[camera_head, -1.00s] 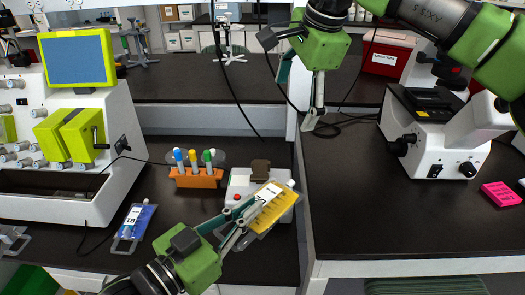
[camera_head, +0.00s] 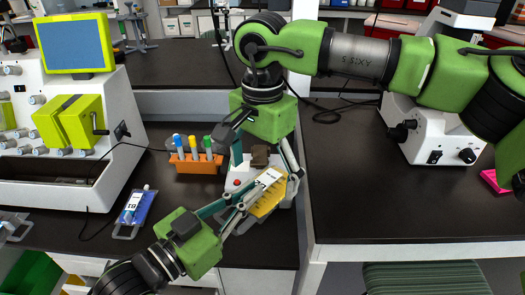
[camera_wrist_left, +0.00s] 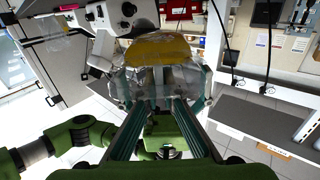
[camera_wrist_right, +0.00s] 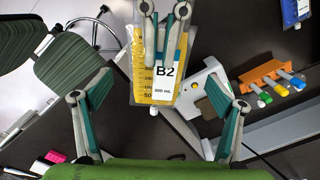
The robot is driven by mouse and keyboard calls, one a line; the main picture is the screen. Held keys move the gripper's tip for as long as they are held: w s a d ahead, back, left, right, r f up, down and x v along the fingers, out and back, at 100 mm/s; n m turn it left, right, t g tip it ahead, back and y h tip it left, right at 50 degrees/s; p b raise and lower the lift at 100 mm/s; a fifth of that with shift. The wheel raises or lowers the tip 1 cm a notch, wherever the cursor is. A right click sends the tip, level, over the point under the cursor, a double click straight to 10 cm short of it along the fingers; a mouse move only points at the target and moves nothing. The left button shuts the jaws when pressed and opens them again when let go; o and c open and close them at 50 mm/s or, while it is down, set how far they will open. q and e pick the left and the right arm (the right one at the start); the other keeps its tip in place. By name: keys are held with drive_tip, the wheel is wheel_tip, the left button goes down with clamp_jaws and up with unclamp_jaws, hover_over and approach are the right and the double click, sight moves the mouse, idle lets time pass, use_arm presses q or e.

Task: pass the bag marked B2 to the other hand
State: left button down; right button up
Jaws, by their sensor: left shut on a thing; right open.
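The bag marked B2 (camera_wrist_right: 165,82) holds yellow liquid and has a white label, readable in the right wrist view. My left gripper (camera_head: 243,207) is shut on one end of this bag and holds it above the bench. In the left wrist view the bag (camera_wrist_left: 160,52) sits between the fingertips, its clear film bulging around them. My right gripper (camera_head: 265,150) is open, pointing down over the bag. In the right wrist view its fingers (camera_wrist_right: 163,115) are spread to either side of the bag's lower part, apart from it.
A white device (camera_head: 240,180) stands behind the bag. An orange rack (camera_head: 196,164) with several coloured-cap tubes is left of it. A blue bag marked T9 (camera_head: 134,208) lies on the bench at left. A microscope (camera_head: 440,135) stands at right.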

sight(262, 184)
use_arm(q)
drive_tip(key=shift+r, duration=0.1)
use_arm(e)
drive_tip(key=shift+f, duration=1.7)
drive_tip(key=c, duration=1.4)
use_arm(q)
drive_tip(key=c, duration=2.2)
unclamp_jaws()
use_arm(e)
drive_tip(key=shift+c, duration=0.2)
use_arm(q)
drive_tip(key=shift+o, duration=0.2)
